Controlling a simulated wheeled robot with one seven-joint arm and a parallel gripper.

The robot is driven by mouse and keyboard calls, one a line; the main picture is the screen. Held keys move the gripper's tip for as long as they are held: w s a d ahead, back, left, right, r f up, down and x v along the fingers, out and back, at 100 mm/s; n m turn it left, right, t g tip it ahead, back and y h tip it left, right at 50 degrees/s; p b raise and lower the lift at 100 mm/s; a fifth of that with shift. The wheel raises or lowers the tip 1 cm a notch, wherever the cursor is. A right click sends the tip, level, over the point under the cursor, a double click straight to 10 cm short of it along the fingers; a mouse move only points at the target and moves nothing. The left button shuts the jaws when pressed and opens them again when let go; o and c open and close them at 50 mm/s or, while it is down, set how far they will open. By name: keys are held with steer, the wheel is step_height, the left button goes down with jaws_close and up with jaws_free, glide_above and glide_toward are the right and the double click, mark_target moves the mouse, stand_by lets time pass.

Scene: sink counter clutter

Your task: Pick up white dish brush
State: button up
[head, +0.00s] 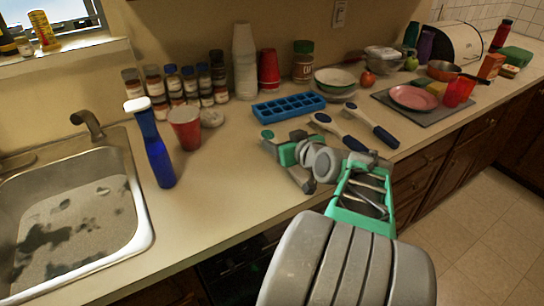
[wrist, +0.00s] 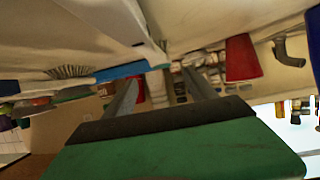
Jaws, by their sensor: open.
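Two long white-and-navy utensils lie side by side on the counter, right of my gripper. The nearer one (head: 338,130) and the farther one (head: 372,124) look alike. I take them for dish brushes but cannot tell which is the white dish brush. In the wrist view, a patch of bristles (wrist: 68,72) shows at the left. My gripper (head: 285,162) is over the counter's front part, left of both utensils and apart from them. Its two grey fingers (wrist: 160,92) are spread with nothing held between them.
A blue ice tray (head: 288,106) lies just behind the gripper. A blue bottle (head: 153,145) and a red cup (head: 185,128) stand left, beside the sink (head: 140,205). A grey mat (head: 430,114) with a pink plate (head: 413,98) lies right. The counter between bottle and gripper is clear.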

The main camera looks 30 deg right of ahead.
mark_target(271, 139)
steer(key=x, duration=0.8)
steer(key=shift+w+a+f+p, duration=0.15)
steer(key=shift+a+f+p, duration=0.05)
steer(key=shift+f+p, duration=0.2)
jaws_close()
